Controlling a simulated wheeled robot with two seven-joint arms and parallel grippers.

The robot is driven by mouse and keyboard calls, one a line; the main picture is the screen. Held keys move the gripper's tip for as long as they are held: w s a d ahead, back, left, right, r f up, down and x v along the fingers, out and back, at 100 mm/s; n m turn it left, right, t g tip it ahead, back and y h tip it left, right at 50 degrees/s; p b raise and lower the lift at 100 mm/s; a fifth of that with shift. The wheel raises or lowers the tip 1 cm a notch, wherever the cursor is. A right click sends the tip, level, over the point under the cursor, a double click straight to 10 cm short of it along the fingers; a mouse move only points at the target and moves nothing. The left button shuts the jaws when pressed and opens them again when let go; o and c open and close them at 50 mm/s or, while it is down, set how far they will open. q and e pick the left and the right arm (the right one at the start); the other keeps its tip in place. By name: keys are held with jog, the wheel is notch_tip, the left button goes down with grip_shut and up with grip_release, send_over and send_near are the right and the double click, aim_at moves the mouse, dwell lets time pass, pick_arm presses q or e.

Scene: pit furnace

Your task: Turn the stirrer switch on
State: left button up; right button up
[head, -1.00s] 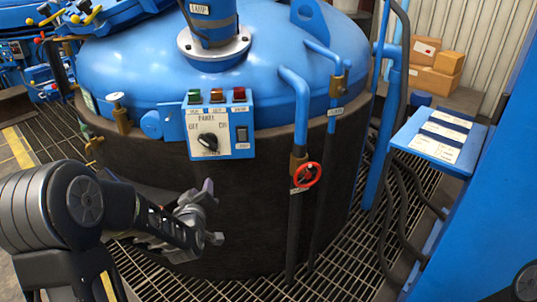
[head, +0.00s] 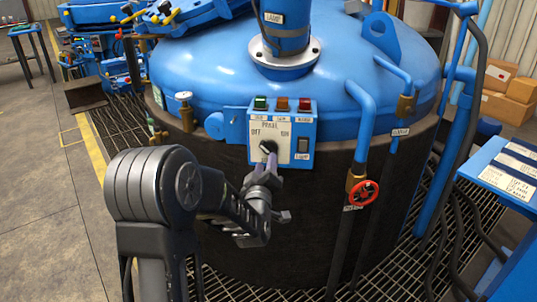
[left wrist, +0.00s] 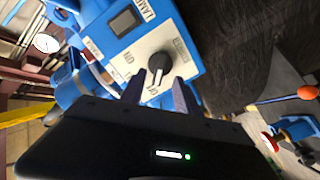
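A blue control box (head: 284,108) with a white face is on the side of the blue-lidded vessel. Its face carries a dark rotary knob (head: 268,147) between OFF and ON marks and a dark rocker switch (head: 303,146) to the right. In the left wrist view the knob (left wrist: 159,64) looks turned toward OFF; the rocker (left wrist: 124,21) is beside a LAMP label. I cannot read a stirrer label. My left gripper (head: 260,161) is just below the knob. Its fingers (left wrist: 160,88) are open and apart, with the knob at or just beyond their tips; contact is unclear. My right gripper is not visible.
A red valve wheel (head: 364,193) on a pipe is right of the box. A brass valve (head: 185,110) is to its left. A blue stand with papers (head: 510,168) is at right. Open floor (head: 45,200) lies left.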

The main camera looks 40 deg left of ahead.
aim_at(269, 152)
pick_arm(q)
jog(key=x, duration=0.6)
jog(key=shift+c, duration=0.2)
grip_shut()
